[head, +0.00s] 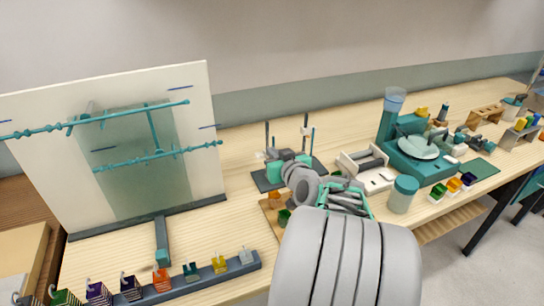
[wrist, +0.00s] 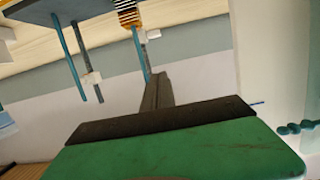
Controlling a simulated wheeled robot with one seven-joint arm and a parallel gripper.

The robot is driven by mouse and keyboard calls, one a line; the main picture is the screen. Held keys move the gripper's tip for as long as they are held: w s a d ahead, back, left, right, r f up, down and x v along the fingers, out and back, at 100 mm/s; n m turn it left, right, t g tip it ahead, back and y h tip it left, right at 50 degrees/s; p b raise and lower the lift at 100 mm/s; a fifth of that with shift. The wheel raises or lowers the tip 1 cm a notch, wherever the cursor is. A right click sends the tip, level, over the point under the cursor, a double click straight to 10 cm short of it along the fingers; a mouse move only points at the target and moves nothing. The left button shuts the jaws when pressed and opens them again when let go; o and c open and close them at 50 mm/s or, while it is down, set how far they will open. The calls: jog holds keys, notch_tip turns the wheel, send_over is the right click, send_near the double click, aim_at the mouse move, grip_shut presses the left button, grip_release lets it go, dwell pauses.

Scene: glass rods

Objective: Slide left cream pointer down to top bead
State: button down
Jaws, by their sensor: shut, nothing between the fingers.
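A dark stand base (head: 268,184) with thin upright rods stands on the bench in the head view. A small cream piece (head: 260,155), seemingly the left pointer, shows beside the left rod (head: 267,135). The wrist view appears turned over, with rods hanging from the base (wrist: 60,10). One cream pointer (wrist: 92,78) is on a grey rod and another (wrist: 150,36) is by a blue rod, near an orange-and-black striped stack (wrist: 128,14). My gripper (wrist: 158,78) is shut and empty, its tips close to the second pointer; contact cannot be told. My arm hides part of the stand.
A white panel with teal rods (head: 150,155) stands left. A rack with coloured clips (head: 190,280) lies in front. A white device (head: 368,165), a teal machine (head: 420,155) and a lidded jar (head: 403,193) stand right. Bench behind the stand looks clear.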

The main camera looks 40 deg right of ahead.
jog(key=m+p, duration=0.1)
jog(key=m, duration=0.3)
jog(key=m+g+p, duration=0.1)
jog(key=m+p, duration=0.6)
jog(key=m, duration=2.1)
send_near(264, 156)
jog(key=s+a, duration=0.1)
jog(key=a, duration=0.1)
jog(key=m, duration=0.1)
jog(key=f+m, duration=0.1)
jog(key=m, duration=0.1)
jog(key=shift+s+f, duration=0.2)
jog(key=shift+m, duration=0.4)
jog(key=p+x, duration=0.1)
jog(key=x, duration=0.9)
jog(key=shift+a+f, duration=0.15)
